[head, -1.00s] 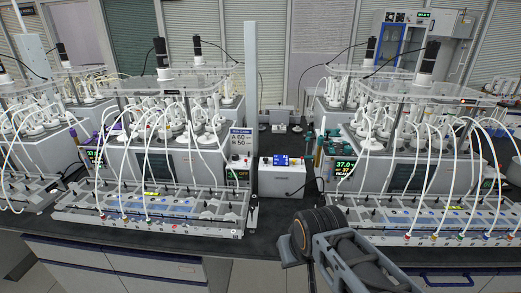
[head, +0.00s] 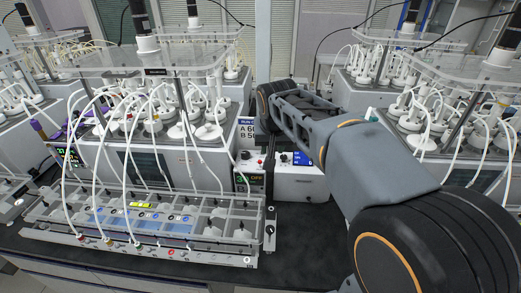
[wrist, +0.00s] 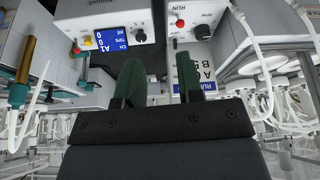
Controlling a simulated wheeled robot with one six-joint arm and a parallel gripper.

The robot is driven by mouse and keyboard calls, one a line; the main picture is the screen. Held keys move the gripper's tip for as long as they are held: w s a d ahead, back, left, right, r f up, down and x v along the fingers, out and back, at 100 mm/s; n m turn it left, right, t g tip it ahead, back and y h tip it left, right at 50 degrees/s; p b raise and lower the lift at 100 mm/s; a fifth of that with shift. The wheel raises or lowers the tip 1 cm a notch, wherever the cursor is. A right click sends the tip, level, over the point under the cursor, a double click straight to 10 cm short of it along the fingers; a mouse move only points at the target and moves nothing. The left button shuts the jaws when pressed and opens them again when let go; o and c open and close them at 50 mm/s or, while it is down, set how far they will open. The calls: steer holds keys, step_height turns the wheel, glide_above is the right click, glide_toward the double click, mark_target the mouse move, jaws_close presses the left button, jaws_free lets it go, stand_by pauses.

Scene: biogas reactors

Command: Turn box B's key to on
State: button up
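My gripper (wrist: 160,78) shows in the wrist view as two dark green fingers, apart, with nothing between them. In the head view it is hidden behind my arm. Beyond the fingers, at the upper right of the wrist view, is a grey control box (wrist: 192,10) with a red light, a black knob (wrist: 203,32) and RUN and RPM marks. At the upper left is a white box (wrist: 130,8) with a blue display and red and yellow controls. In the head view the white box (head: 302,185) stands right of the grey box (head: 249,163). No key or letter clearly marks box B.
A sign (head: 247,130) reading A 60, B 50 stands behind the boxes. A reactor rack (head: 140,245) with tubes and clear lids fills the left bench. More glassware (head: 425,140) stands at right. Dark bench top (head: 300,250) is clear in front of the boxes.

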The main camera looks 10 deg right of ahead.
steer(key=w+m, duration=0.1)
steer(key=w, duration=0.7)
steer(key=p, duration=0.1)
glide_toward(262, 157)
steer(key=shift+h, duration=0.3)
steer(key=x, duration=0.3)
steer(key=w+x, duration=0.1)
steer(key=x, duration=0.3)
steer(key=shift+w+a+r, duration=0.1)
steer(key=shift+r, duration=0.2)
steer(key=shift+c, duration=0.2)
jaws_close()
